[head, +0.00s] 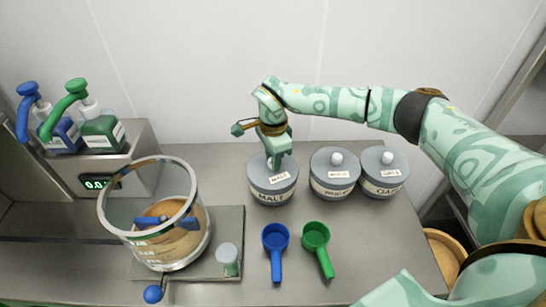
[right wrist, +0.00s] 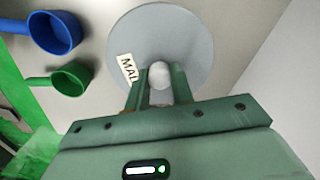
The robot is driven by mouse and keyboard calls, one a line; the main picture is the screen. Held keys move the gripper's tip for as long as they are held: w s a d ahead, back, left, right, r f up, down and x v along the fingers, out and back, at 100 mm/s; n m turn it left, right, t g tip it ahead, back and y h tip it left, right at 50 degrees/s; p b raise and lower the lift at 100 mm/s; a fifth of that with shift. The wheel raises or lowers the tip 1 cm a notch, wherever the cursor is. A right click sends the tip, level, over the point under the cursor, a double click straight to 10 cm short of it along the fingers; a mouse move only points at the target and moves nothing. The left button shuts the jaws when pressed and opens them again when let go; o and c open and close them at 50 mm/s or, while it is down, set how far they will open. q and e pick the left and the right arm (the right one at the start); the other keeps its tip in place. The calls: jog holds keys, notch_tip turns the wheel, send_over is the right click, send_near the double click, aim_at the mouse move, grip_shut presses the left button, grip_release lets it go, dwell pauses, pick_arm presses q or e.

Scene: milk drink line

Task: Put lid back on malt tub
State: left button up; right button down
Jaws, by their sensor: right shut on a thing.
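The malt tub (head: 272,194) stands on the counter, a grey tub with a white MALT label. Its grey lid (head: 288,175) also bears a MALT label and sits at the tub's top; I cannot tell whether it is fully seated. My right gripper (head: 274,160) is above the tub, shut on the lid's white knob. In the right wrist view the lid (right wrist: 190,40) is seen from above, with the knob (right wrist: 159,73) between the fingers (right wrist: 158,85). The tub is hidden under the lid there. My left gripper is not in view.
Two other lidded grey tubs (head: 333,184) (head: 380,184) stand close on the right. A blue scoop (head: 276,240) and a green scoop (head: 316,236) lie in front. A clear vessel (head: 150,235) stands left, below pump bottles (head: 103,132). Counter between the vessel and malt tub is mostly clear.

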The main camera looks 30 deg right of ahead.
jog(key=c, duration=0.7)
grip_release()
jog(key=shift+o, duration=0.2)
jog(key=shift+r+p, duration=3)
jog(key=shift+r, duration=0.55)
grip_shut()
